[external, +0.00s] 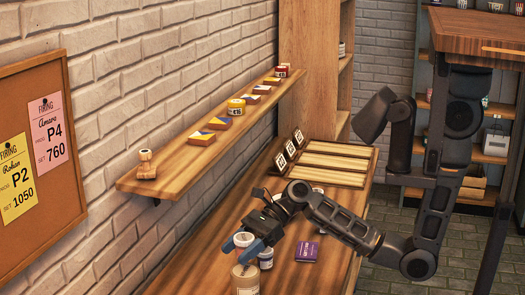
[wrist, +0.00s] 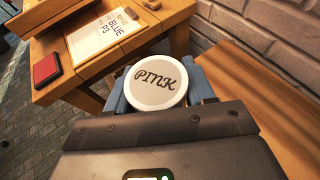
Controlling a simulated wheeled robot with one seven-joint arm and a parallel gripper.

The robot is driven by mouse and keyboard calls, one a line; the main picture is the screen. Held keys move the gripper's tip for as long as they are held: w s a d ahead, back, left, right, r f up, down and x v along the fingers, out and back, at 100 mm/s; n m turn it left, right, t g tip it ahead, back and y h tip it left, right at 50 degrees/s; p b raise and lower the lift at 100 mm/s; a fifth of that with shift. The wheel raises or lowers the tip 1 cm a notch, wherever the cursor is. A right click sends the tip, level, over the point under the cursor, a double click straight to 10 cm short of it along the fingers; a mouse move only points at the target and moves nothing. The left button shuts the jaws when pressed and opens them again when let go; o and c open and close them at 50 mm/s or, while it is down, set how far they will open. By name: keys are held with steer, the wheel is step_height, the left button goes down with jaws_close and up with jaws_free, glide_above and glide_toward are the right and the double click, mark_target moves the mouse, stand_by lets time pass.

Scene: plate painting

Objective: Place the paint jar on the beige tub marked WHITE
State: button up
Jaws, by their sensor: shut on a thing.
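My gripper (external: 240,246) reaches down over the worktable, its blue fingers shut on a paint jar (external: 244,239). In the wrist view the jar's round white lid, lettered PINK (wrist: 156,82), sits between the two fingers (wrist: 158,98). A beige tub (external: 246,280) stands on the table just below the gripper in the external view. Its marking is not readable there, and I cannot tell whether the jar touches it. The tub does not show in the wrist view; the gripper body and jar fill the lower middle.
A small white-lidded jar (external: 266,258) stands close right of the tub. A purple box (external: 307,251) lies farther right. A slatted rack (external: 335,162) is at the table's far end. A wall shelf (external: 180,172) with several small items runs above the table's left side.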

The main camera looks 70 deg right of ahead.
mark_target(241, 273)
steer(key=shift+f, duration=2)
steer(key=o, duration=1.1)
steer(key=shift+f, duration=0.1)
steer(key=shift+d, duration=0.1)
steer(key=v, duration=1.2)
